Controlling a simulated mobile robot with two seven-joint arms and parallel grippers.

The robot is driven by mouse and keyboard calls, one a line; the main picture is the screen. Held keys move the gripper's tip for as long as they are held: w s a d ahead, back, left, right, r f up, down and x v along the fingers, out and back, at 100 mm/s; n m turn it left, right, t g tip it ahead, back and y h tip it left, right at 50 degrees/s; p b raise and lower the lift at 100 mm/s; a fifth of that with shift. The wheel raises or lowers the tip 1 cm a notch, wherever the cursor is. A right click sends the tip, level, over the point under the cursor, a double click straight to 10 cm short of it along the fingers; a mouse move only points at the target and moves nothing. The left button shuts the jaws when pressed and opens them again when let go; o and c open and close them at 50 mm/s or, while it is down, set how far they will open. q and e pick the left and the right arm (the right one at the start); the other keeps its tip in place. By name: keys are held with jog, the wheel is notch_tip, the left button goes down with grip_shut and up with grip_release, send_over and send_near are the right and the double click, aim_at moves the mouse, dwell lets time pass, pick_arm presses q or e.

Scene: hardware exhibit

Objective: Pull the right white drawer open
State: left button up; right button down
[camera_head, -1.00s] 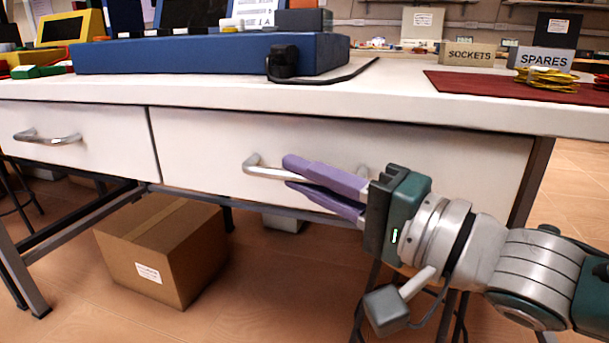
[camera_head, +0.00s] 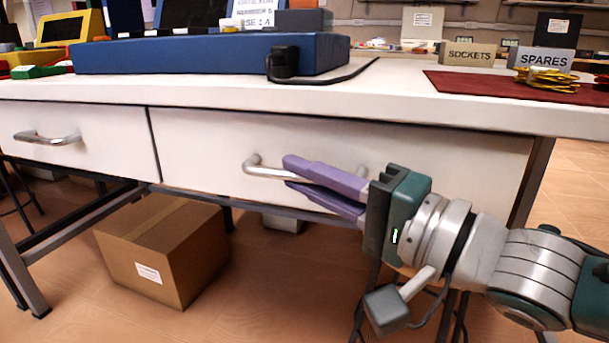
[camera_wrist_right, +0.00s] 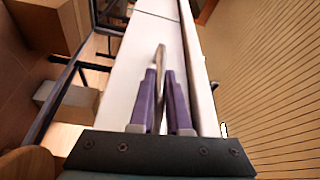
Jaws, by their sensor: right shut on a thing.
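The right white drawer (camera_head: 440,165) is flush in the front of the table, closed as far as I can see. The handle's middle is partly hidden by the fingers. My left gripper is not in view.
The left white drawer (camera_head: 85,150) with its own handle (camera_head: 47,137) is beside it. A cardboard box (camera_head: 165,250) stands on the floor below. On the white tabletop (camera_head: 200,92) are a blue case (camera_head: 180,56), a cable and a red mat (camera_head: 480,86).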

jog(key=s+a+p, duration=0.4)
jog(key=s+p, duration=0.1)
jog(key=s, duration=0.9)
jog(key=s+a+p, duration=0.5)
jog(key=s+p, duration=0.1)
jog(key=s, duration=0.9)
jog(key=shift+a, duration=0.2)
jog(key=c, duration=0.9)
grip_release()
jog(key=shift+w, duration=0.1)
